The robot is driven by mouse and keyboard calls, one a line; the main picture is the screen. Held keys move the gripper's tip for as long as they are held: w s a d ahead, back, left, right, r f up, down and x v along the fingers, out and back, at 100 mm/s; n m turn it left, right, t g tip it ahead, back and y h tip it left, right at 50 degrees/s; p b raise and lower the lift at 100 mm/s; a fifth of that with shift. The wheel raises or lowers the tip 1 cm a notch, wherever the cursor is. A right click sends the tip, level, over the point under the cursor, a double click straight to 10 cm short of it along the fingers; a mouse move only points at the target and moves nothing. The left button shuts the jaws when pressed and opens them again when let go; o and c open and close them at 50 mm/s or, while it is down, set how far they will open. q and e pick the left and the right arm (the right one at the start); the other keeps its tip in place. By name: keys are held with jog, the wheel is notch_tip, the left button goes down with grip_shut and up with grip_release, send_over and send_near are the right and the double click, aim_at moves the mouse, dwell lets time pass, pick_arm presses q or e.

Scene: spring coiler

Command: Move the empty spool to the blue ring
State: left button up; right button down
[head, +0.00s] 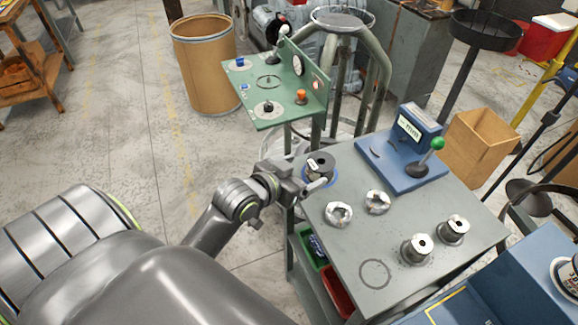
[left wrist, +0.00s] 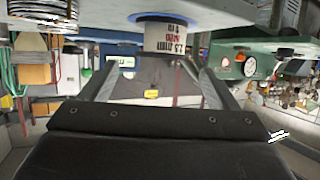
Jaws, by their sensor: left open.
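A dark spool (head: 320,165) with a white label stands upright at the blue ring (head: 334,180) on the far left corner of the grey table; I see no wire on it. In the left wrist view, which is upside down, the labelled spool (left wrist: 166,38) sits at the top middle, with a blue edge (left wrist: 150,17) of the ring at its foot. My left gripper (head: 309,185) is open beside the spool, at its near side. In the left wrist view its fingers (left wrist: 155,72) lie to either side of the spool, apart from it. My right gripper is not in view.
A dark drawn circle (head: 375,273) is empty at the front. A blue device with a green-knobbed lever (head: 410,160) stands behind. A green panel (head: 275,95) is at the back left.

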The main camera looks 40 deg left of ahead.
pick_arm(q)
jog(key=shift+v, duration=2.4)
